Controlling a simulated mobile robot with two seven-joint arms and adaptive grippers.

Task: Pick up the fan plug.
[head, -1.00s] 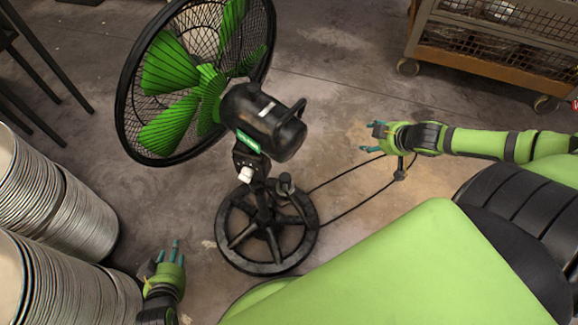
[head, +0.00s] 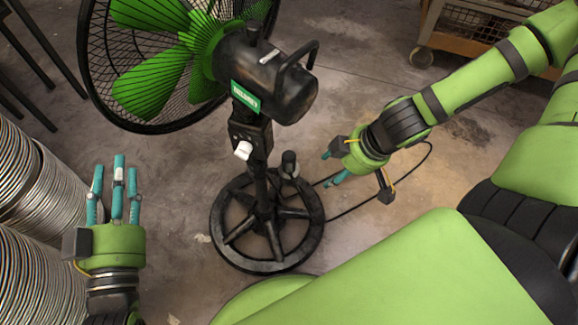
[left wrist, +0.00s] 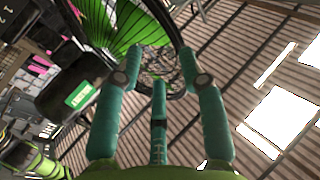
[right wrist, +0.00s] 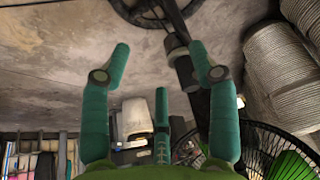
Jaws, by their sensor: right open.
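The black fan plug (head: 289,163) appears to be the short dark cylinder upright beside the fan's post, just above the round base (head: 230,256). The right wrist view shows it too (right wrist: 181,68), ahead of the fingers and apart from them. My right gripper (head: 330,169) is open and empty, a short way right of the plug.
The green-bladed fan (head: 270,75) with its wire cage stands over the base. A black cable (head: 385,193) loops on the floor to the right. A wheeled cart (head: 455,35) is at the back right.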

